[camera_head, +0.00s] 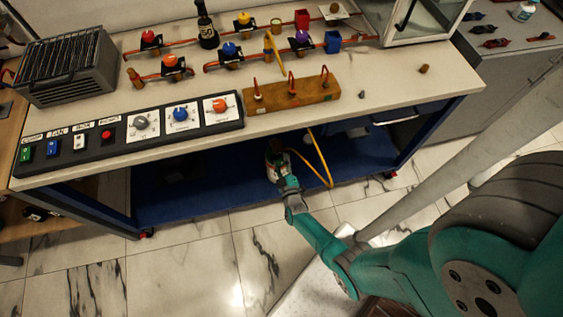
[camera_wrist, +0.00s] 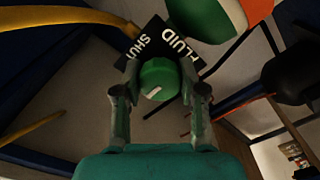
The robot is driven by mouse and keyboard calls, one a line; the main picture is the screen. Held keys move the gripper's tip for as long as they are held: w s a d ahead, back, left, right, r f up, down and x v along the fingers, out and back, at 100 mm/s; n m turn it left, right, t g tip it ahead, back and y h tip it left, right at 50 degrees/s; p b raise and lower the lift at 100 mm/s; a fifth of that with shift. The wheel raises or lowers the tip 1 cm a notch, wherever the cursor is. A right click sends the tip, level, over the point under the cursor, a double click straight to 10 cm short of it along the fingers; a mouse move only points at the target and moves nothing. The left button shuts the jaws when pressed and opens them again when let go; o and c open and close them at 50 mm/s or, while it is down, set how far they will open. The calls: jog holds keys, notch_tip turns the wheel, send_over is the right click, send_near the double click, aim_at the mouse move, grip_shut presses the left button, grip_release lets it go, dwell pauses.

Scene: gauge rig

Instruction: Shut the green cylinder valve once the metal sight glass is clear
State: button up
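The green valve knob (camera_wrist: 158,80), with a white mark on its top, sits between the two fingers of my gripper (camera_wrist: 160,92) in the wrist view. The fingers flank it closely; I cannot tell whether they press on it. A black label (camera_wrist: 160,40) reading "FLUID" and "SHUT" lies behind the knob. In the head view my gripper (camera_head: 279,168) is low under the bench, at a small cylinder (camera_head: 272,150) that it partly hides. I cannot make out a metal sight glass for certain in either view.
A yellow hose (camera_head: 322,160) loops beside my gripper. The blue lower shelf (camera_head: 200,195) is mostly clear.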

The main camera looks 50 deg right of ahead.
jog(key=shift+c, duration=0.9)
jog(key=m, duration=0.8)
jog(key=shift+m, duration=0.3)
jog(key=m, duration=0.9)
jog(key=shift+m, duration=0.3)
